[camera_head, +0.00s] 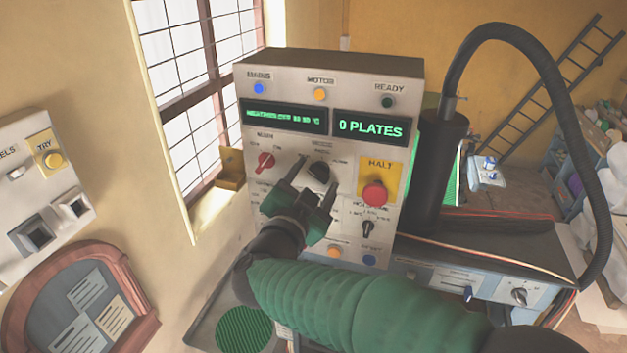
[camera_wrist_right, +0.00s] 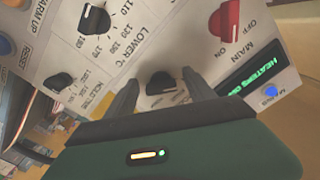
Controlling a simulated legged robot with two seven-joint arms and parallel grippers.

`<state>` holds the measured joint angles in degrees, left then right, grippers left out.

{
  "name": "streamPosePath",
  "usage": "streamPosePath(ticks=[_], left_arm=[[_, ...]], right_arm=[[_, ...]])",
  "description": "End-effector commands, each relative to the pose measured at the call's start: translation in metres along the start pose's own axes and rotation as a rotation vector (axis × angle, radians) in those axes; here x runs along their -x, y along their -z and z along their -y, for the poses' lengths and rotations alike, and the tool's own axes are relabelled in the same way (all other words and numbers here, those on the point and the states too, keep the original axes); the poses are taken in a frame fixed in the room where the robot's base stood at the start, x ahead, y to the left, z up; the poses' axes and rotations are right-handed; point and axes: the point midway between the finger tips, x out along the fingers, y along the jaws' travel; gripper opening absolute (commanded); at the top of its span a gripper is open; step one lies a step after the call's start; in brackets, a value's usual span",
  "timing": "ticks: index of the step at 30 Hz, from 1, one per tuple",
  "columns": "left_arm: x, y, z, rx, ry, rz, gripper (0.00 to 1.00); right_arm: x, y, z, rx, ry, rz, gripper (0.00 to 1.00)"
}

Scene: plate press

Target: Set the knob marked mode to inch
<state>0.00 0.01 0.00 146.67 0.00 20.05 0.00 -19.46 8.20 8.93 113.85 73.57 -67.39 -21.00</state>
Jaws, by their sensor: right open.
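The grey control panel (camera_head: 283,145) stands upright in the head view. A black knob (camera_head: 318,172) sits under the displays, below a small blurred label that may read mode; its pointer setting is not readable. My right gripper (camera_head: 317,181) is open in front of it, one finger to each side. In the right wrist view the black knob (camera_wrist_right: 160,83) shows between the open fingers of my right gripper (camera_wrist_right: 159,89), with a gap at each side. It is partly hidden there by the gripper body. My left gripper is not in view.
The red main knob (camera_head: 265,162) is to the left, the red halt button (camera_head: 375,194) to the right. The hold time knob (camera_head: 368,228) is lower right. In the wrist view a lower °C knob (camera_wrist_right: 93,22) lies close by. A black hose (camera_head: 520,40) arches at right.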

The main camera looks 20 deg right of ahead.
Motion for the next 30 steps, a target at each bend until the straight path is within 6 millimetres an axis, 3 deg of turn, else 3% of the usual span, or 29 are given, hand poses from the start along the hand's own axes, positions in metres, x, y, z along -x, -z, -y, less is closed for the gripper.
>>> streamPosePath(ticks=[5, 8, 15, 21, 25, 30], left_arm=[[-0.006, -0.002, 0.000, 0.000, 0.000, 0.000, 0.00], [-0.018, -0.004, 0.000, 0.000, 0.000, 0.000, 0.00], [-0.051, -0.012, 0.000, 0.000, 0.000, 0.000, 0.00], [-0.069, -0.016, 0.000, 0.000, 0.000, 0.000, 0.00], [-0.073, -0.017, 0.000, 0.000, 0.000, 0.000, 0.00], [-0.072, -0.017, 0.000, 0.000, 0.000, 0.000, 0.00]], right_arm=[[0.009, -0.002, -0.001, -0.002, 0.002, 0.000, 0.63], [0.028, -0.005, -0.002, -0.004, 0.005, 0.001, 0.63], [0.098, -0.008, -0.002, -0.004, 0.006, 0.002, 0.63], [0.146, -0.007, -0.001, 0.000, 0.002, 0.004, 0.63], [0.162, -0.005, 0.000, 0.001, 0.000, 0.002, 0.63], [0.166, -0.003, 0.001, 0.003, -0.001, 0.003, 0.63]])
